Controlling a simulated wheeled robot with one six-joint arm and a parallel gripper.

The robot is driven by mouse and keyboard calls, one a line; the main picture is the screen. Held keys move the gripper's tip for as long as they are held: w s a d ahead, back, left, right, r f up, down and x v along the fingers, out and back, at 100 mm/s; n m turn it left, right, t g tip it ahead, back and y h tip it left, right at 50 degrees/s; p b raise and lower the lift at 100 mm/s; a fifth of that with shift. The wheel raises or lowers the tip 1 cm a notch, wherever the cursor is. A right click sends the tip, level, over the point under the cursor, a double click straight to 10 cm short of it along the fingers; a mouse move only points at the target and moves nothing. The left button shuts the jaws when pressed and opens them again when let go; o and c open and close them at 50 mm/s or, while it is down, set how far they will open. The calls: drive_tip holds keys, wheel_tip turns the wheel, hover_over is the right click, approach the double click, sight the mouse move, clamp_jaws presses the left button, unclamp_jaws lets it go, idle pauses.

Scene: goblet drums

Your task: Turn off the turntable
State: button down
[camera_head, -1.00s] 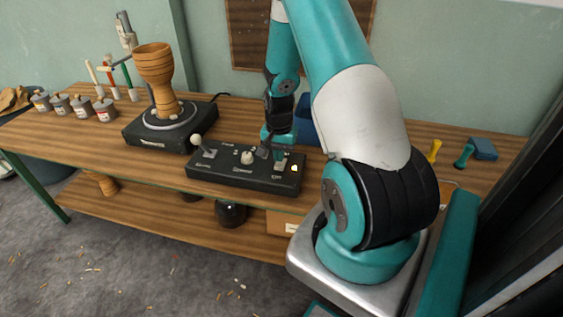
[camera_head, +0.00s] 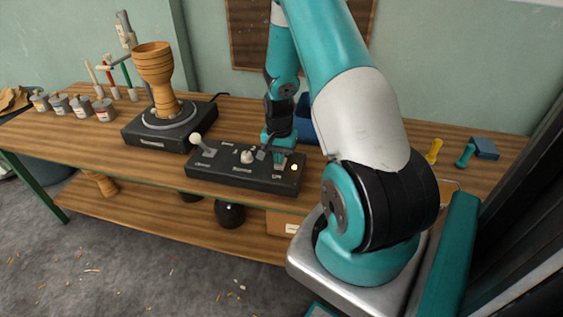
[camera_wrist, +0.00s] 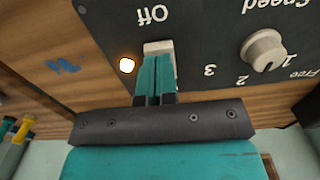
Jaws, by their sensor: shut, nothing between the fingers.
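The turntable (camera_head: 133,136) is a black box with a round plate, and a wooden goblet drum (camera_head: 158,80) stands upright on it. Its black control box (camera_head: 225,174) sits to the right on the bench, with a white-knobbed lever at its left and a speed dial (camera_head: 247,157). The dial also shows in the wrist view (camera_wrist: 263,50). A light (camera_wrist: 127,65) glows beside the pale switch (camera_wrist: 158,47), under the label "Off". My gripper (camera_wrist: 157,58) is shut and empty, its fingertips at the switch and covering part of it. I cannot tell whether they touch.
Paint pots (camera_head: 81,106) and brushes stand at the bench's left. A lower shelf (camera_head: 150,215) holds more pieces.

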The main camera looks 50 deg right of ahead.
drive_tip(key=shift+f+b, duration=0.35)
drive_tip(key=shift+f, duration=0.25)
drive_tip(key=shift+r, duration=0.2)
wheel_tip(320, 180, up, 7)
drive_tip(key=p, duration=0.6)
drive_tip(key=shift+f, duration=0.15)
idle(0.5)
